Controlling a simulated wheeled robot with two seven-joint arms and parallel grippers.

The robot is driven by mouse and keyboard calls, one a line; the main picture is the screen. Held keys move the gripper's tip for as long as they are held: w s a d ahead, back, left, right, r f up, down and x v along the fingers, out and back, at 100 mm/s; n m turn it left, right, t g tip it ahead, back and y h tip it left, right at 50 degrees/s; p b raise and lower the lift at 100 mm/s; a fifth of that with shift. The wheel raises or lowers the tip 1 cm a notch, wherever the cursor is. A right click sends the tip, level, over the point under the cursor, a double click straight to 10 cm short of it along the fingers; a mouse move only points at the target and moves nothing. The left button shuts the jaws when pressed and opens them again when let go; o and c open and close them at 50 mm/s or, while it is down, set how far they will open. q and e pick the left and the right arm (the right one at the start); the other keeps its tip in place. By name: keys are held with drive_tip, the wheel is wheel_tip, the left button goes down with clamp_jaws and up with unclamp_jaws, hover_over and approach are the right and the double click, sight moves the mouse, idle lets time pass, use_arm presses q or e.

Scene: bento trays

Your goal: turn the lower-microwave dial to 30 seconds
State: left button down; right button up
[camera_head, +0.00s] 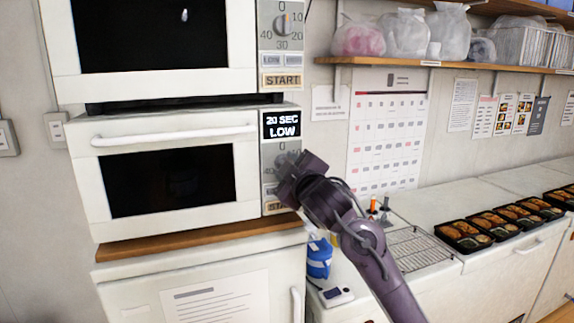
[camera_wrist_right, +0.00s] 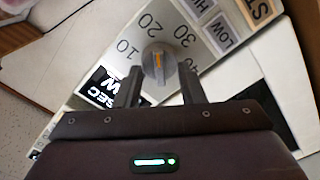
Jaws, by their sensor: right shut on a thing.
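The lower microwave (camera_head: 165,130) sits on a wooden shelf board, its door closed. Its display (camera_head: 282,124) reads "20 SEC LOW". In the right wrist view, the lower-microwave dial (camera_wrist_right: 160,66) is a grey round knob with an orange mark, which points about toward the 20 on its panel. My right gripper (camera_wrist_right: 160,85) is shut on this dial, one finger at each side. In the head view, my right gripper (camera_head: 288,168) is at the lower control panel and hides most of the dial. My left gripper is not in view.
The upper microwave (camera_head: 160,82) has its own dial (camera_head: 283,26) right above. The lower START button (camera_head: 274,207) is partly hidden by my right arm. To the right, a counter holds a wire rack (camera_head: 415,249) and several bento trays (camera_head: 462,237).

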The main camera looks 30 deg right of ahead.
drive_tip(key=shift+d+m+p, duration=0.15)
drive_tip(key=shift+m+p, duration=1.8)
drive_tip(key=shift+m, duration=3.05)
drive_tip(key=o, duration=1)
drive_tip(key=shift+s, duration=0.15)
drive_tip(key=b+v, duration=0.2)
drive_tip(key=v, duration=0.5)
drive_tip(key=shift+s+b, duration=0.3)
drive_tip(key=shift+s, duration=0.05)
